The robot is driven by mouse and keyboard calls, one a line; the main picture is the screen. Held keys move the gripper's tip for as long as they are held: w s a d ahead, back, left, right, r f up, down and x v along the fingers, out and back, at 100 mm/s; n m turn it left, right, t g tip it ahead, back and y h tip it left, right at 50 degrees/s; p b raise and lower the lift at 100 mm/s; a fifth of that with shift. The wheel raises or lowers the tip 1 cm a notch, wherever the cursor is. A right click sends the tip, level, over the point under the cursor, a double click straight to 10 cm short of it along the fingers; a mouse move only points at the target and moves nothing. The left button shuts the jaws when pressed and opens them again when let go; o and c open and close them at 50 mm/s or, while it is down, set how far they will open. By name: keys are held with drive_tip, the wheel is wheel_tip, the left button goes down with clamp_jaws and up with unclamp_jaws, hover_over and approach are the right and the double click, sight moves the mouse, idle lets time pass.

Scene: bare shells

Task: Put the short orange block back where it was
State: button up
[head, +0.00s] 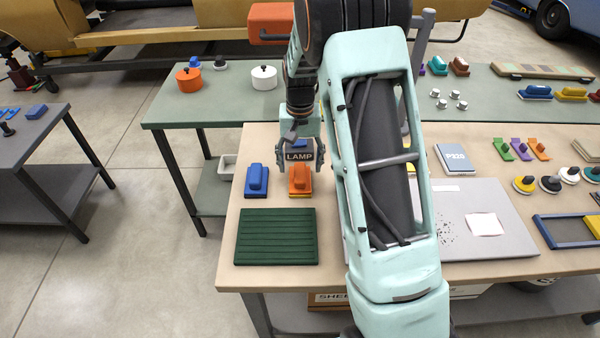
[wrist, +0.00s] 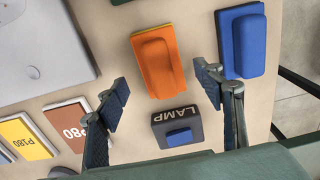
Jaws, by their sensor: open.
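The short orange block (head: 300,181), a sanding block with a raised grip, rests on the tan table; it also shows in the wrist view (wrist: 157,62). My gripper (head: 301,164) is open and empty above the table, close to the orange block. In the wrist view my two fingers (wrist: 163,88) are spread, with the block's near end between and beyond their tips. I cannot tell the exact height above it. A blue block (head: 257,180) lies just left of the orange one in the head view, and right of it in the wrist view (wrist: 242,42).
A dark box marked LAMP (wrist: 178,128) stands behind the orange block, close to my fingers. A dark green ribbed mat (head: 277,237) lies in front of the blocks. Sandpaper packs (wrist: 68,125) lie beside my left finger in the wrist view. My arm hides the table's middle.

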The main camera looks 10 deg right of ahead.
sight(300, 172)
wheel_tip(300, 172, up, 8)
drive_tip(key=shift+f, duration=0.15)
idle(0.5)
